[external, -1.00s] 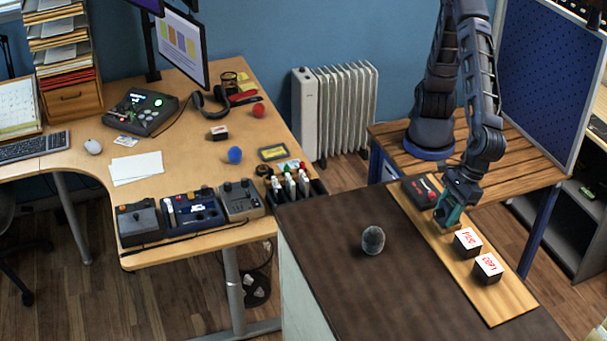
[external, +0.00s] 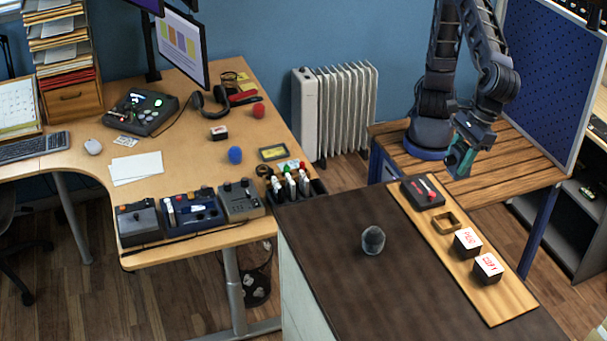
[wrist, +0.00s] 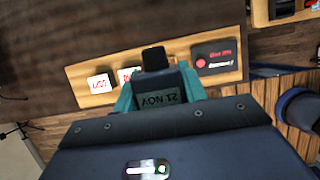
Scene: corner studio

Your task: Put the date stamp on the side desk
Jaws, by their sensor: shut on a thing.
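In the external view my gripper (external: 460,160) is raised beside the slatted bench, beyond the far end of the wooden board (external: 510,297). I cannot make out the stamp there. The desk (external: 200,165) on the left has a light wood top with a small stamp block (external: 218,133), a blue ball (external: 235,155) and a red ball (external: 258,110) on it.
The board on the dark counter (external: 335,260) holds an empty square holder (external: 445,223), two stamps with red lettering (external: 467,241) and a dark box (external: 422,192). A white radiator (external: 335,112) stands between desk and bench (external: 510,175).

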